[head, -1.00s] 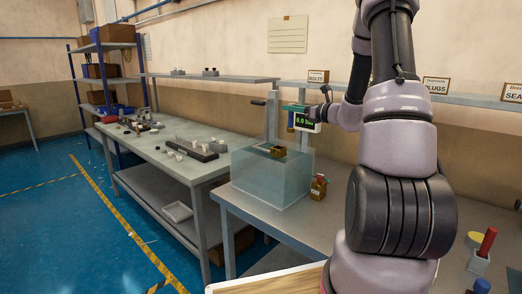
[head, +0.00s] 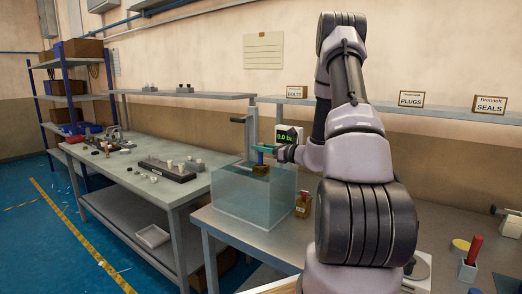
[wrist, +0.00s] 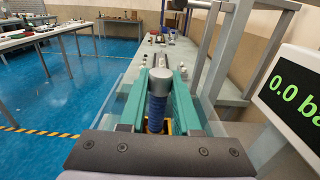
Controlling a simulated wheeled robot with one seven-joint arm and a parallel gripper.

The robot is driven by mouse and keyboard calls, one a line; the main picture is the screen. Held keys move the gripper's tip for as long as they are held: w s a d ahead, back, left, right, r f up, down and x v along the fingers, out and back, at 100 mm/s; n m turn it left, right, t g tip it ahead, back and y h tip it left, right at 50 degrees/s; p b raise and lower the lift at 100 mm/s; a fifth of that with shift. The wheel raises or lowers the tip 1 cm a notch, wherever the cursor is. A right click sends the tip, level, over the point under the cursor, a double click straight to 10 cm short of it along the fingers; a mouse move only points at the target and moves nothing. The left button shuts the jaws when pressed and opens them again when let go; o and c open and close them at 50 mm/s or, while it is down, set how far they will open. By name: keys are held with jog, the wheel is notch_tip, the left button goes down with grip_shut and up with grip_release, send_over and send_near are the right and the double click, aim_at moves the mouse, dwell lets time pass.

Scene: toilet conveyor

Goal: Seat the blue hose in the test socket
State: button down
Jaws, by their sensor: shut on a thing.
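My gripper (head: 265,148) is over the clear water tank (head: 236,198) on the bench. Its green fingers (wrist: 158,104) are shut on the blue hose (wrist: 156,114), which is ribbed, stands upright and has a grey end fitting on top. In the head view the blue hose (head: 260,158) hangs just above a brass-coloured block (head: 261,170) in the tank, perhaps the test socket. The hose's lower end is hidden in the wrist view, where only a bit of yellow shows beneath it. I cannot tell whether hose and block touch.
A display (head: 287,136) reading 0.0 stands right behind the tank, and a grey post (head: 252,128) rises beside it. A small brass bottle (head: 303,205) stands right of the tank. Another bench (head: 120,170) with small parts is at left. A red-handled item (head: 474,250) is at right.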

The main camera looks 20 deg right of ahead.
jog(key=shift+f, duration=0.35)
jog(key=c, duration=0.6)
grip_release()
